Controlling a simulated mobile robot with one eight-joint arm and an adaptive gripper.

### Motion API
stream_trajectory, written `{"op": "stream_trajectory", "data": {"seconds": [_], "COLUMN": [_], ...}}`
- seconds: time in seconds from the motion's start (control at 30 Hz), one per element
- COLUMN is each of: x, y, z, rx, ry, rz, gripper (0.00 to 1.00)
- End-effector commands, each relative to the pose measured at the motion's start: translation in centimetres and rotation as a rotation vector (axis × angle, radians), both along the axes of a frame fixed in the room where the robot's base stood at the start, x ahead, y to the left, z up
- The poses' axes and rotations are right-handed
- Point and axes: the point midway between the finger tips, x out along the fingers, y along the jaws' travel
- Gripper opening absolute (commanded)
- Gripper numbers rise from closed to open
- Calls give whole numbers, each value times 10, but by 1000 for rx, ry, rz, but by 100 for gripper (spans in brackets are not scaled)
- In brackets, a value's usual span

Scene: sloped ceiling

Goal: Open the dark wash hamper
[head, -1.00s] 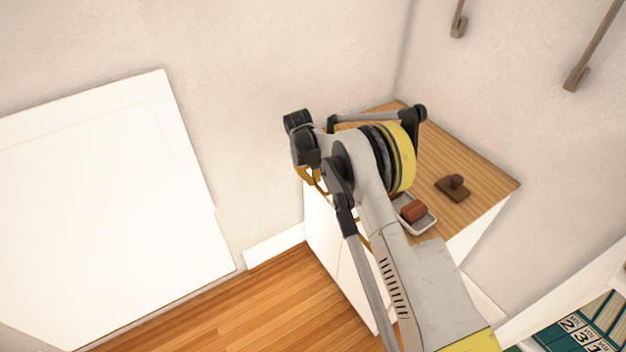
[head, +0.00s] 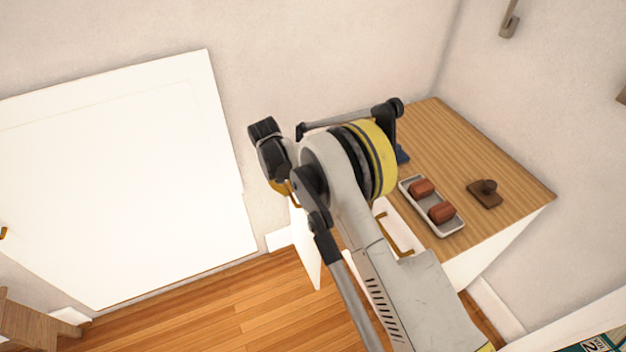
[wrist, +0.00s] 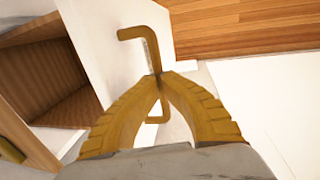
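A white cabinet (head: 490,243) with a wooden top stands in the corner; no label marks it as the dark wash hamper. One white front panel (head: 308,250) stands out from its body in the head view, mostly behind my arm. The wrist view shows this white panel (wrist: 95,30) with a brass bar handle (wrist: 135,33), beside an open compartment (wrist: 55,85) with a brown inside. My gripper (wrist: 157,76) has its yellow fingertips together around the middle of the handle. In the head view my gripper (head: 284,188) is largely hidden by my wrist.
A second brass handle (head: 394,236) is on the cabinet front. On top are a tray (head: 452,229) with two brown rolls and a brown block (head: 485,194). A large white panel (head: 120,180) is at the left wall. A wooden stool (head: 35,322) stands lower left. Floor (head: 220,315) is clear between.

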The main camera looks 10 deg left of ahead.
Motion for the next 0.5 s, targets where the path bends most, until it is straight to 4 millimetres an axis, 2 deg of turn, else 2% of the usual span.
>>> {"op": "stream_trajectory", "data": {"seconds": [0.03,0.2,0.5], "x": [-10,-31,-48], "y": [12,42,67], "z": [-2,-3,-3], "rx": [-1,-1,-1], "ry": [5,6,5], "rz": [3,2,-1], "gripper": [0,0,0]}}
